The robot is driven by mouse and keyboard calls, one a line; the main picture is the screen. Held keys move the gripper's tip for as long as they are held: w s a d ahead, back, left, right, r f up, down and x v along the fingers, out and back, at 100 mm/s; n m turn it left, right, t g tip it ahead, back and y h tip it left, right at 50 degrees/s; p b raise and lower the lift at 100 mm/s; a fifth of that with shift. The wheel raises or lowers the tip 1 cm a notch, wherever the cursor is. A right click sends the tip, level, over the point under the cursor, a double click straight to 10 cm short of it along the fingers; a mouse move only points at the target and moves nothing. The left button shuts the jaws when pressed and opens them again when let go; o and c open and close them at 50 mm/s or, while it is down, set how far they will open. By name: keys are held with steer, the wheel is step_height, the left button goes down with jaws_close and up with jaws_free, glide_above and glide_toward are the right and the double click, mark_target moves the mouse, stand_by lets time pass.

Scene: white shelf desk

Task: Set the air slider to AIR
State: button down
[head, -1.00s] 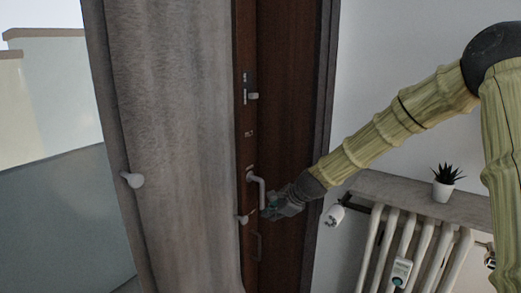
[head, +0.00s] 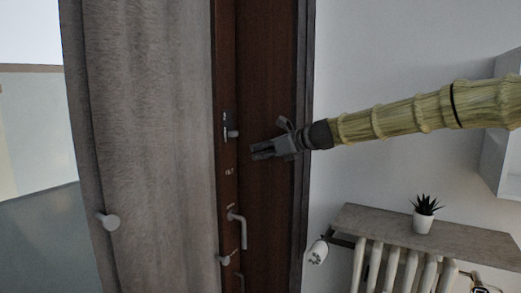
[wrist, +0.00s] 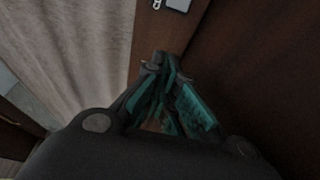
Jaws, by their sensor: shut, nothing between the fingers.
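A dark brown wooden strip (head: 228,190) carries several pale metal controls with small labels that I cannot read. The upper control is a short knob (head: 232,134) on a narrow metal plate (head: 226,122). Lower down are a bent lever handle (head: 241,232) and a small knob (head: 224,260). I cannot tell for certain which one is the air slider. My gripper (head: 256,151) is shut and empty, a little right of and below the upper knob, apart from it in the picture. In the wrist view, its teal-padded fingers (wrist: 167,70) point toward a metal plate (wrist: 178,4) cut by the top edge.
A grey curtain-like panel (head: 150,150) with a round knob (head: 108,221) stands at the left. A radiator (head: 390,268) under a shelf with a potted plant (head: 424,212) is at the right.

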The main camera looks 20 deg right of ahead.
mark_target(229, 147)
steer(key=p+x, duration=0.1)
steer(key=x, duration=0.6)
steer(key=shift+w+a+r+p, duration=0.2)
steer(key=shift+w+r+p, duration=0.05)
steer(key=shift+p, duration=0.25)
steer(key=shift+s+r+p, duration=0.1)
steer(key=shift+r+p, duration=0.7)
steer(key=shift+r, duration=0.9)
